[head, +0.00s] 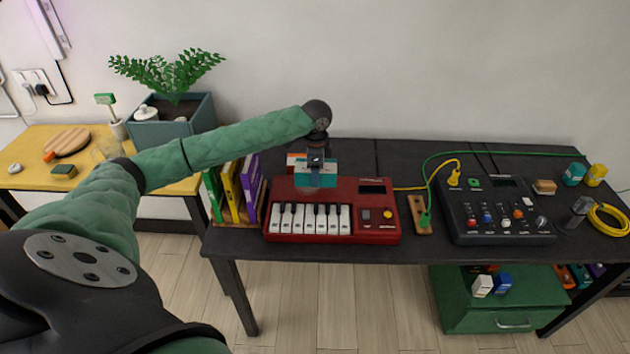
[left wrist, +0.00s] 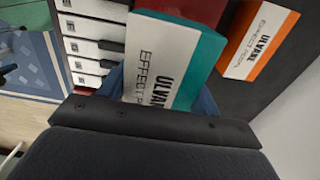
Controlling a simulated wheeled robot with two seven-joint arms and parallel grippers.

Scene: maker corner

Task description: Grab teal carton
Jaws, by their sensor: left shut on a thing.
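The teal carton (left wrist: 163,65) has a white face lettered "ULVANE EFFECT" and a teal side. In the left wrist view it sits between the blue fingers of my left gripper (left wrist: 160,92), which is shut on it. In the head view the teal carton (head: 318,177) shows under my left gripper (head: 316,172), at the back left of the red keyboard (head: 337,238). The gripper hides part of the carton. I cannot tell whether the carton still touches the surface beneath. My right gripper is not in view.
An orange and white carton (left wrist: 259,40) stands close beside the teal one. Upright books (head: 232,192) stand left of the keyboard. A black mixer (head: 497,213) with cables is to the right. Another teal box (head: 574,174) and a yellow one (head: 596,174) stand far right.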

